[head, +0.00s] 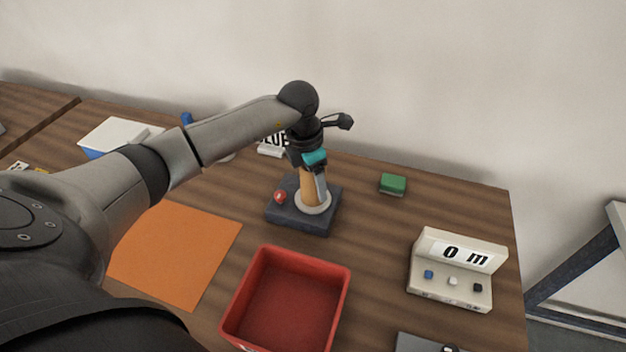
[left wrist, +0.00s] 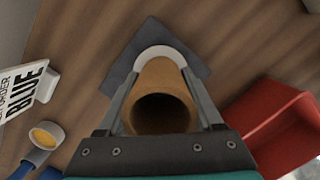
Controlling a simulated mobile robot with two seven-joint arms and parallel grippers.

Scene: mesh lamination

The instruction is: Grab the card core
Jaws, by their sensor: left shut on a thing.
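The card core (head: 309,187) is a brown cardboard tube standing upright on a dark square base with a white ring (head: 290,214). My left gripper (head: 314,183) comes down over it from above, its fingers on either side of the tube. In the left wrist view the open top of the card core (left wrist: 160,112) sits between the two fingers of my left gripper (left wrist: 162,110), which is shut on it. The tube's lower end is at the white ring in both views. My right gripper is not in view.
A red bin (head: 290,300) stands in front of the base, and an orange mat (head: 175,252) lies to the left. A cream display box (head: 458,272) and a green block (head: 392,184) are on the right. A red button (head: 279,197) sits on the base.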

